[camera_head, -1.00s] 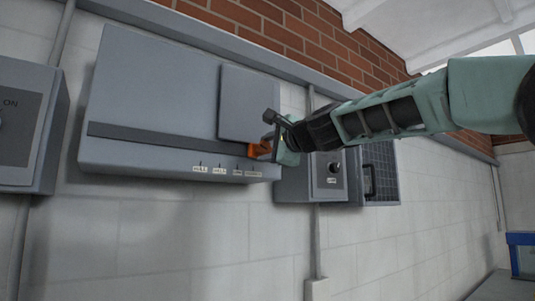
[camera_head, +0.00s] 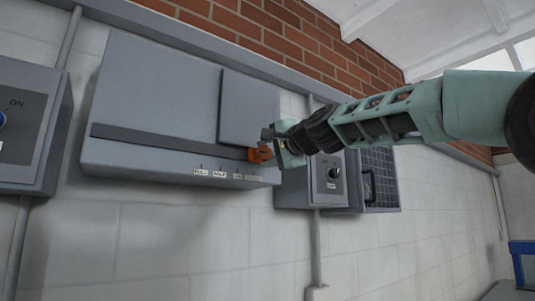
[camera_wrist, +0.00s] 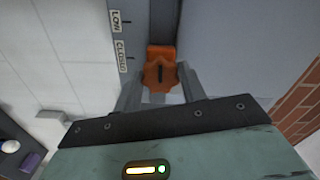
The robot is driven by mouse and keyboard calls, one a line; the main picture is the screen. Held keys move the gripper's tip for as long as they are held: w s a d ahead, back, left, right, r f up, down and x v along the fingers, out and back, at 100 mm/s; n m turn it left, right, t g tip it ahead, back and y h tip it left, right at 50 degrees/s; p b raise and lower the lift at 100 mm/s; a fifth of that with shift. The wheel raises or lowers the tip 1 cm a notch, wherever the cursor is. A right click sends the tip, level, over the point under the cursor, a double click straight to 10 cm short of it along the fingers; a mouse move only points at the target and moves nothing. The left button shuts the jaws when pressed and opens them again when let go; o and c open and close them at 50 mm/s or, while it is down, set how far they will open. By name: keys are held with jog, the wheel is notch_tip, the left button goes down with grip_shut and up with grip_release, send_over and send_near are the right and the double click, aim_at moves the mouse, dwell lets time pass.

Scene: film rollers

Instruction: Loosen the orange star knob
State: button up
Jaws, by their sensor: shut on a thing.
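The orange star knob (camera_wrist: 160,76) sits at the right end of the slotted grey wall box. In the wrist view it has a scalloped rim and a dark slot or mark on its face, with an orange block (camera_wrist: 160,52) just behind it. In the head view the orange part (camera_head: 259,154) shows at the box's right edge. My gripper (camera_wrist: 162,92) is shut on the knob, with one finger on each side of it. The finger contact is partly hidden in the head view.
The grey wall box (camera_head: 150,110) has a dark slot and small labels (camera_head: 228,175) along its lower edge. A switch box (camera_head: 328,180) and a grid-fronted box (camera_head: 379,175) hang right of it. Another box (camera_head: 30,120) is at left. Below is bare wall.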

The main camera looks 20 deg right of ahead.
jog(key=shift+f, duration=0.15)
jog(key=o, duration=1)
jog(key=shift+s, duration=0.15)
jog(key=b+v, duration=0.7)
jog(key=v, duration=1)
